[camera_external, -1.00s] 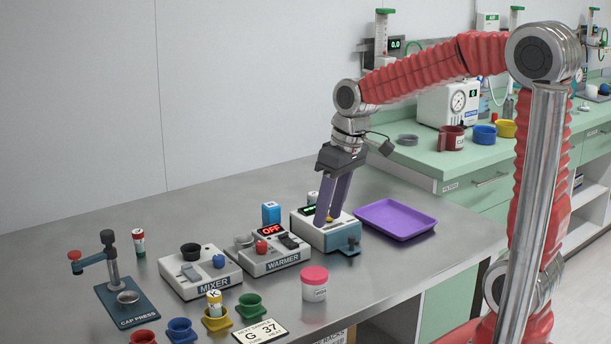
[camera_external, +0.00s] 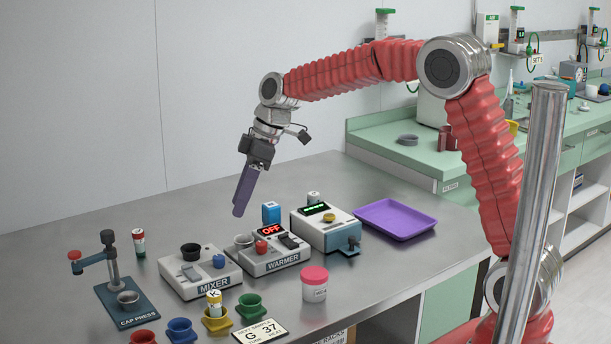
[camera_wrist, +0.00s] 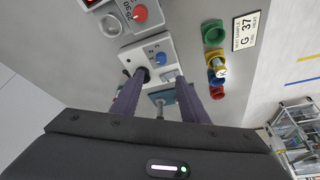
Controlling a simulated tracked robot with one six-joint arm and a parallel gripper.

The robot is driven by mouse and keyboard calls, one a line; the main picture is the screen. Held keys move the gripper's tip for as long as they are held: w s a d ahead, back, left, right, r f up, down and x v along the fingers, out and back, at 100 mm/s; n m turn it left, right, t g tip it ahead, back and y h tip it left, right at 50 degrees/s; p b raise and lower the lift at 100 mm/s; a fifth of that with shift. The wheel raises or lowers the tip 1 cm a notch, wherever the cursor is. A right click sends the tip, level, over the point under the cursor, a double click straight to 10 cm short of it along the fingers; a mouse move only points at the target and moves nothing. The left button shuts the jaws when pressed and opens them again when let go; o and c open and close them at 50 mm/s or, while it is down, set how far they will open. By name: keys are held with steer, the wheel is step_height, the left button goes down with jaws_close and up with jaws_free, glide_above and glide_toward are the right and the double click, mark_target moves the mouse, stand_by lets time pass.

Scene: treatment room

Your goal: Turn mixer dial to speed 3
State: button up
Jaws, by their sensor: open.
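The mixer (camera_external: 202,272) is a white box labelled MIXER on the steel bench, left of the warmer. Its blue dial (camera_external: 219,261) is on the right of its top, beside a black cup (camera_external: 191,252). In the wrist view the blue dial (camera_wrist: 160,58) shows between and beyond my fingers; the speed it points to is too small to read. My gripper (camera_external: 238,213) is open and empty, in the air above and behind the mixer and warmer, with fingers pointing down. It touches nothing.
The warmer (camera_external: 283,261) reads OFF and has a red knob (camera_external: 262,247). A cap press (camera_external: 124,297) stands left of the mixer. In front are coloured cups, a pink-lidded jar (camera_external: 314,285) and a number card (camera_external: 259,332). A purple tray (camera_external: 396,219) lies to the right.

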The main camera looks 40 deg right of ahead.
mark_target(219, 256)
steer(key=shift+n, duration=0.7)
steer(key=shift+a, duration=0.1)
steer(key=x, duration=1.3)
steer(key=shift+a+f, duration=0.2)
steer(key=shift+f, duration=0.1)
steer(key=shift+c, duration=0.5)
jaws_close()
